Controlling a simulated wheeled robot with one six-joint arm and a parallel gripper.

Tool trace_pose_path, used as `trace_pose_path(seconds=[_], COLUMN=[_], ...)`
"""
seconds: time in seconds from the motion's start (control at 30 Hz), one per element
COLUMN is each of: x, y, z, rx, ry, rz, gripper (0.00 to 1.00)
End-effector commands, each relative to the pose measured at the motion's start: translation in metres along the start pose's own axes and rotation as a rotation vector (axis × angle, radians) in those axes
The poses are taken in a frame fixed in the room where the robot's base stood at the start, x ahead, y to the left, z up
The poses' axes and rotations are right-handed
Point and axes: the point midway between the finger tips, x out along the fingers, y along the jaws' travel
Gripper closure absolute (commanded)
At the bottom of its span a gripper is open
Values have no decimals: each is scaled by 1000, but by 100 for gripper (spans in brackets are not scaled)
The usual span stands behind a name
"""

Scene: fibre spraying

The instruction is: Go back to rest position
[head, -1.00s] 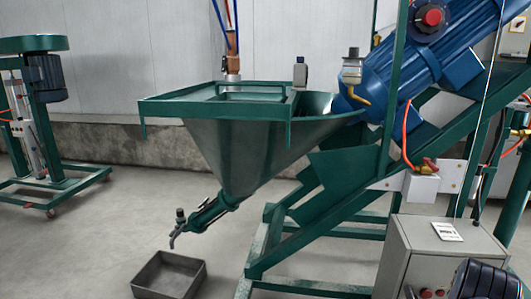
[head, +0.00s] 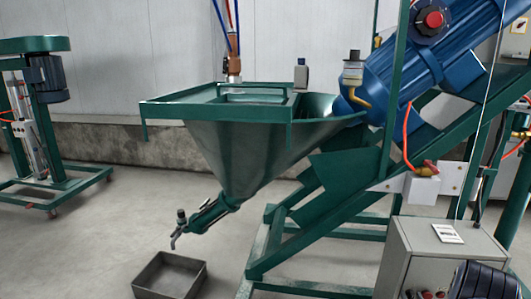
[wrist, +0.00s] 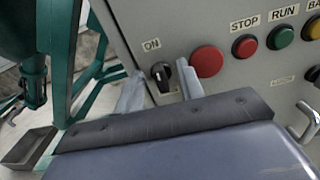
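My gripper (wrist: 158,88) shows in the wrist view with its two grey fingers apart. A black rotary knob (wrist: 161,74) marked ON sits on the grey control panel (wrist: 165,22), between the fingertips. There is a visible gap on either side of the knob, and I see nothing held. In the head view the control box (head: 440,246) stands at the lower right. A dark ribbed part at the bottom right corner there looks like my arm; the fingers are not visible in that view.
Right of the knob are a red button (wrist: 207,62), a STOP button (wrist: 245,46) and a green RUN button (wrist: 280,37). A metal handle (wrist: 301,122) sticks out at right. The green hopper (head: 240,150) and frame stand left of the box. A metal tray (head: 168,276) lies on the floor.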

Motion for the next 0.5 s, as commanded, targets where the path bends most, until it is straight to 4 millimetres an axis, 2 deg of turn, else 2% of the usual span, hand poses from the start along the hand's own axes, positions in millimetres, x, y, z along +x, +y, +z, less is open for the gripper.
trace_pose_path(seconds=[0.07,0.23,0.5], x=[-1,-18,-21], y=[0,0,0], z=[0,0,0], rx=[-38,-31,-30], ry=[0,2,0], rz=[0,-1,0], gripper=[64,64,64])
